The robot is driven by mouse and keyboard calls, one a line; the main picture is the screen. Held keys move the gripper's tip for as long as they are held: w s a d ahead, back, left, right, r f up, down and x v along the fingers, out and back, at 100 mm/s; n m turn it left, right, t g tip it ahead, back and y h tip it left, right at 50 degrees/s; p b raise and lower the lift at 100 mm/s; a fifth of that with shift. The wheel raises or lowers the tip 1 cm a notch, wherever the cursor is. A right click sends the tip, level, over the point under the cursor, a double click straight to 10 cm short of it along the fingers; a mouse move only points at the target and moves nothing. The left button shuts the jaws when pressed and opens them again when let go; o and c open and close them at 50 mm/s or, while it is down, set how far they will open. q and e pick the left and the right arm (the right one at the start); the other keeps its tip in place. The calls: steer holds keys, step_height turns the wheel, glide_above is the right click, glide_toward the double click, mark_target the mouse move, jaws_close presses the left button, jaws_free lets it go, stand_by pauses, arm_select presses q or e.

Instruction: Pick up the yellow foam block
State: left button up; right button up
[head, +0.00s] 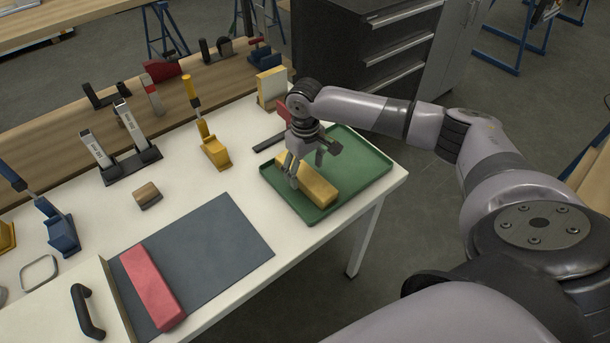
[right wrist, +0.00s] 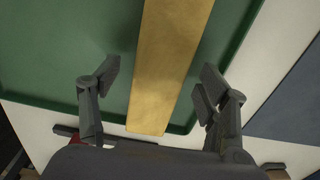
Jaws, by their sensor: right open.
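The yellow foam block (head: 314,187) lies in the green tray (head: 346,144) at the table's right end. My right gripper (head: 306,168) is over the tray at the block, and its fingers hide part of it. In the right wrist view the block (right wrist: 168,68) runs lengthwise between the two open fingers of the gripper (right wrist: 155,82), with a gap on each side. The green tray (right wrist: 60,50) shows under the block there. I cannot tell the exact height of the fingertips over the tray. My left gripper is not in view.
A red block (head: 152,286) lies on a dark mat (head: 215,245) left of the tray. A yellow-handled tool (head: 205,130), a brown block (head: 146,195) and a pale yellow block (head: 271,87) stand behind. A drawer cabinet (head: 385,40) is beyond the table. White tabletop is bare between mat and tray.

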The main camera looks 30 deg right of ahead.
mark_target(305, 173)
step_height(305, 173, down, 2)
steer(key=shift+f, duration=0.1)
steer(key=c, duration=1.1)
steer(key=shift+c, duration=0.2)
step_height(305, 173, up, 20)
steer(key=b, duration=0.1)
